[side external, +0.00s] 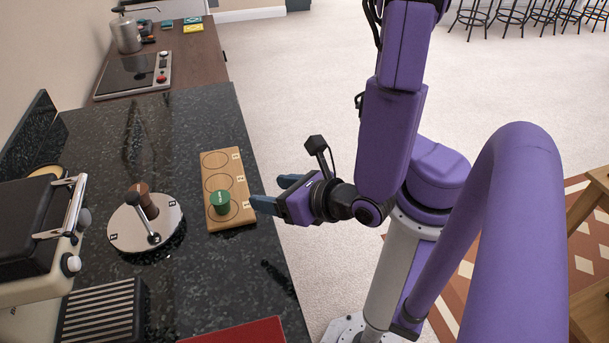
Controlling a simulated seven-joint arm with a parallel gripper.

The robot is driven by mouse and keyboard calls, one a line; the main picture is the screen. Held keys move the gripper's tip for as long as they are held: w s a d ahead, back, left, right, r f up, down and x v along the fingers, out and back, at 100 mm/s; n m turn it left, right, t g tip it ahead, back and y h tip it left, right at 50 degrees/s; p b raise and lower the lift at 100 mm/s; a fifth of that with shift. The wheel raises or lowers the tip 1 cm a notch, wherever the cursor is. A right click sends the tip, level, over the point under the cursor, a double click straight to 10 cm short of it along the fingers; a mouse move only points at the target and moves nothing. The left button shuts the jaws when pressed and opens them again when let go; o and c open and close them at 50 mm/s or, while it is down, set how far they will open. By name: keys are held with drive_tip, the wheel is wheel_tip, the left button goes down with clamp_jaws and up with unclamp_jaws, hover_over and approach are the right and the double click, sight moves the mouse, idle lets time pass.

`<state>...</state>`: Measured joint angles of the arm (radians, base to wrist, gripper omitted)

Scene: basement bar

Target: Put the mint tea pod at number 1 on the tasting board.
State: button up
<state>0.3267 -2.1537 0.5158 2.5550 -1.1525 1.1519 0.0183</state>
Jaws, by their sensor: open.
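The wooden tasting board (229,162) lies on the dark counter, with three ringed circles in a row and a small number label beside each. The labels are too small to read surely. A green pod (220,202), apparently the mint tea pod, stands upright on the circle closest to the camera. Its lettering is too small to read. My gripper (265,192) is open and empty, just right of the board. Its two blue-grey fingers point left toward the board, and the nearer fingertip is a little right of the pod, apart from it.
A round silver turntable (122,232) with a brown pod-like piece (149,206) and a black-knobbed lever stands left of the board. A cream machine (40,230), a ribbed grate (100,310) and a red mat (240,333) are close to the camera. The counter beyond the board is clear.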

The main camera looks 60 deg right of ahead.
drive_tip(key=s+d+r+m+g+h, duration=0.2)
drive_tip(key=d+m+g+h, duration=0.3)
drive_tip(key=d+m, duration=0.4)
drive_tip(key=s+r+m+g+y, duration=0.4)
drive_tip(key=s+m+g+y, duration=0.2)
drive_tip(key=m, duration=0.5)
drive_tip(key=shift+s+a+r+m+g+y, duration=0.2)
drive_tip(key=shift+s+a+m+g+y, duration=0.15)
drive_tip(key=shift+g+y, duration=0.3)
